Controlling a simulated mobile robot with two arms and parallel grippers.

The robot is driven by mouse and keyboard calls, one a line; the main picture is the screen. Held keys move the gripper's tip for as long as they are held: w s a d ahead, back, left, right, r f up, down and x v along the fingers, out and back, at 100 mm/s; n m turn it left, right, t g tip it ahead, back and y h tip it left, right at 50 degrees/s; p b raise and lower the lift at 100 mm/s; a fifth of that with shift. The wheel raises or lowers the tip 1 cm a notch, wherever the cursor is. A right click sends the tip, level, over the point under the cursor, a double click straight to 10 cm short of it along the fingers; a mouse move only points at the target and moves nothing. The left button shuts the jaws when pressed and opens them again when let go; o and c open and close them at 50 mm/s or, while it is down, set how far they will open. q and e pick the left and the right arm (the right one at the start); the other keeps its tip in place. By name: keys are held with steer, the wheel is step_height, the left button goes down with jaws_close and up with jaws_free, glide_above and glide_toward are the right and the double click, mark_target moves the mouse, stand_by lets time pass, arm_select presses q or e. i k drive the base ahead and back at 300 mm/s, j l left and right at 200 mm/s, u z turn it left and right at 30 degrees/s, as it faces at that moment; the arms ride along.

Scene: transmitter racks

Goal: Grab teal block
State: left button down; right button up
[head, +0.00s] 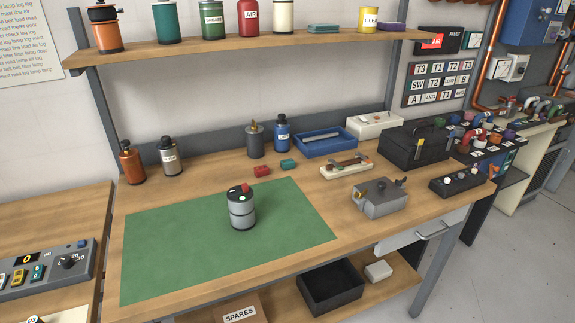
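A small teal block (288,164) lies on the wooden workbench (200,190), just behind the green mat. A red block (262,171) lies to its left, a small gap apart. On the shelf above there is also a flat teal piece (324,28). Neither of my grippers shows in the head view.
A green mat (290,215) carries a grey cylinder with a red knob (241,210). Behind the teal block stand a dark can (255,142), a blue bottle (282,135) and a blue tray (324,146). A grey metal box (379,197) and a black toolbox (413,150) stand to the right.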

mark_target(286, 164)
steer(key=i+l+u, duration=0.3)
steer(key=i+l, duration=0.15)
steer(key=l, duration=0.15)
steer(key=i+l+u, duration=0.15)
steer(key=l, duration=0.2)
steer(key=i, duration=0.05)
